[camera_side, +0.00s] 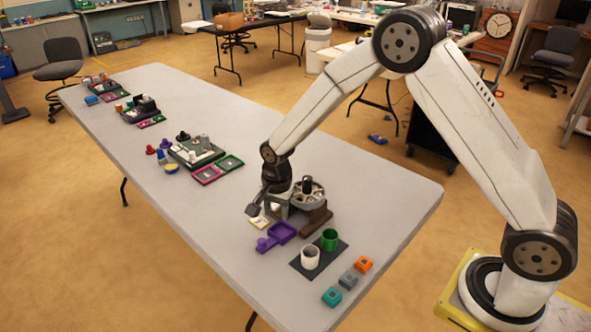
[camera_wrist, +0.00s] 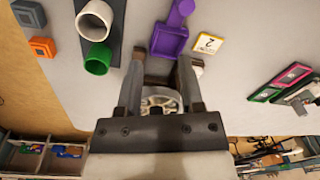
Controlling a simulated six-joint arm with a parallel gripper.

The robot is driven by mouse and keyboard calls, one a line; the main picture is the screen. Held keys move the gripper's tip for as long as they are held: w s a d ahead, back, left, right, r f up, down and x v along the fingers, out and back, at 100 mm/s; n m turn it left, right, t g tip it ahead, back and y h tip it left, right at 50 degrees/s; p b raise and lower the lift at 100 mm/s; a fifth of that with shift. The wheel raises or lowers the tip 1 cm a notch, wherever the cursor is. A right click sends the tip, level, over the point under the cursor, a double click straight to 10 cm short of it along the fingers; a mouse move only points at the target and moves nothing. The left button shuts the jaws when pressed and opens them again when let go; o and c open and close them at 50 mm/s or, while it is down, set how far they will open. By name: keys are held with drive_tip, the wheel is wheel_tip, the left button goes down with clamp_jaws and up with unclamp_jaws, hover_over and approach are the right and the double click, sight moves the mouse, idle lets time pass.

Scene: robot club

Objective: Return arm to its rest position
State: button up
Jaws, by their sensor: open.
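My gripper (camera_side: 268,210) is low over the near part of the grey table (camera_side: 375,190), and my arm reaches down to it from the right. In the wrist view my gripper (camera_wrist: 162,78) has its two fingers apart, with nothing clearly held. A grey round holder (camera_side: 312,194) on a brown base (camera_side: 318,219) stands close beside the gripper; its round top (camera_wrist: 160,101) shows between the fingers in the wrist view. I cannot tell whether they touch.
A purple scoop-shaped tray (camera_side: 281,233) and a yellow-edged card (camera_wrist: 208,44) lie close by. White (camera_side: 310,257) and green (camera_side: 329,239) cups are on a dark mat. Orange (camera_side: 363,264), grey (camera_side: 348,279) and teal (camera_side: 332,297) blocks lie near the edge. Several trays stand farther left.

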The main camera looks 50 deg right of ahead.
drive_tip(key=s+d+r+n, duration=0.1)
drive_tip(key=s+r+n, duration=0.2)
drive_tip(key=s, duration=0.3)
drive_tip(key=s+d+r+n+t, duration=0.1)
drive_tip(key=s+d+r+n, duration=0.1)
drive_tip(key=s+n, duration=0.3)
drive_tip(key=s+d+r+n, duration=0.1)
drive_tip(key=s+r+n, duration=0.3)
drive_tip(key=s, duration=0.4)
drive_tip(key=shift+s+d+n+t, duration=0.15)
drive_tip(key=shift+d+n+t, duration=0.25)
drive_tip(key=shift+n, duration=0.2)
